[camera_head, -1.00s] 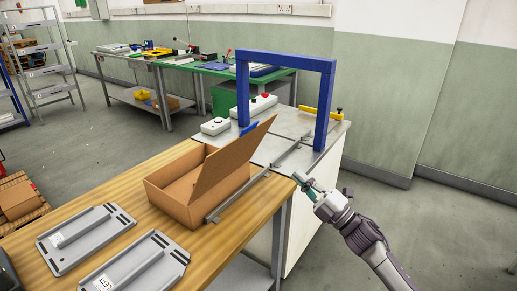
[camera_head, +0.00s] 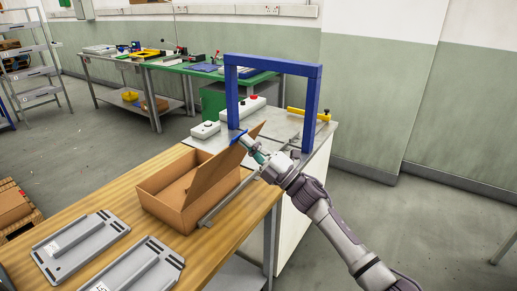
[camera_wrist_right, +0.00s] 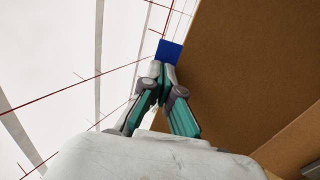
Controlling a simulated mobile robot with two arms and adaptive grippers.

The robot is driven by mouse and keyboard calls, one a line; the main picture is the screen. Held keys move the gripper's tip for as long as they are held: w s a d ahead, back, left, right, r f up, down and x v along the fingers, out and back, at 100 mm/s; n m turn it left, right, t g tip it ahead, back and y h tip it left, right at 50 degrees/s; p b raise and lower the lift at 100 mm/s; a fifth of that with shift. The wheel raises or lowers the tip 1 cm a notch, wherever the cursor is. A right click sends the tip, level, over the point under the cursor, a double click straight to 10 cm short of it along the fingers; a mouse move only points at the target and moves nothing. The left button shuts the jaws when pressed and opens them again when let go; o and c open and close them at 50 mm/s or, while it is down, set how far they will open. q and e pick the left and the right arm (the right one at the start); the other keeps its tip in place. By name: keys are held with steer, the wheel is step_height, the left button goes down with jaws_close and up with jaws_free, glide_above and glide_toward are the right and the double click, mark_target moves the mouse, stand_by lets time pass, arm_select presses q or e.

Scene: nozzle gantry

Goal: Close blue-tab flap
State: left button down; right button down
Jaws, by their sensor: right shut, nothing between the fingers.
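An open cardboard box (camera_head: 172,210) stands on the wooden table. Its flap (camera_head: 215,172) is raised and leans up to the right; it also fills the right side of the right wrist view (camera_wrist_right: 245,70). The blue tab (camera_head: 237,138) sits at the flap's upper edge and shows just beyond my fingertips in the right wrist view (camera_wrist_right: 169,52). My right gripper (camera_head: 248,146) is shut and empty, with its tips at the tab on the flap's outer side. I cannot tell whether they touch. My left gripper is not in view.
A blue gantry frame (camera_head: 272,63) stands on the grey-topped bench behind the box. White control boxes (camera_head: 206,130) and a yellow bar (camera_head: 309,114) are nearby. Two grey trays (camera_head: 82,246) lie on the wooden table in front. A metal rail (camera_head: 230,197) runs beside the box.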

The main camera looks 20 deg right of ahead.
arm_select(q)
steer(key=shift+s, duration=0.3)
